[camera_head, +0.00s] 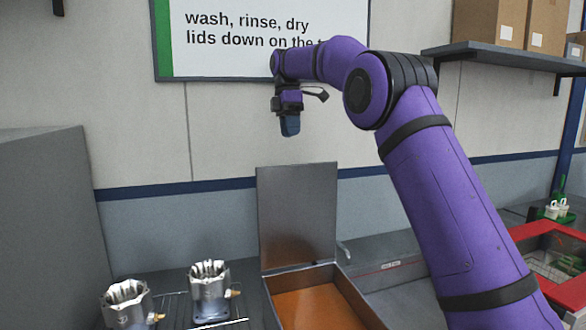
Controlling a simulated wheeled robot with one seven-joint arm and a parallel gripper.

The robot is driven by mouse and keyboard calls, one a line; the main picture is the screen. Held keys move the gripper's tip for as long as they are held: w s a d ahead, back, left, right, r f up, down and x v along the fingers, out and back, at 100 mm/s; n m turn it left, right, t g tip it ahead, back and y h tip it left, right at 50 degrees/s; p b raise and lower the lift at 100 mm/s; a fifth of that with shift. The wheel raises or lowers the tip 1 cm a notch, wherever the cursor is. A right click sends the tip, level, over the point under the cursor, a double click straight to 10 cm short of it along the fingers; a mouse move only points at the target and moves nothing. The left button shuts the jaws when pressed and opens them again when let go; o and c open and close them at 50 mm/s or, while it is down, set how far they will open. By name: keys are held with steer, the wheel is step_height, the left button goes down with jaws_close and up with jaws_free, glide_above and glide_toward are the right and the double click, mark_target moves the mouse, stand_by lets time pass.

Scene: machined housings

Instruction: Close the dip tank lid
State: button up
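The dip tank (351,296) stands on the counter at the lower middle, with orange-brown liquid inside. Its grey metal lid (297,215) stands upright, open, at the tank's back edge. My gripper (290,127) hangs pointing down, above the lid's top edge and apart from it in the picture. Its fingers are seen edge-on and look like one dark shape, so I cannot tell whether they are open or shut. Nothing held shows below them.
Two machined housings (209,290) (127,304) stand left of the tank, near a wire rack. A red-rimmed basin (530,237) is at the right. A shelf (500,58) with cardboard boxes (492,22) is at the upper right. A grey cabinet (45,225) stands at the left.

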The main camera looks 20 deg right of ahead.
steer(key=x, duration=1)
steer(key=shift+s+f, duration=0.15)
steer(key=shift+f, duration=0.15)
jaws_close()
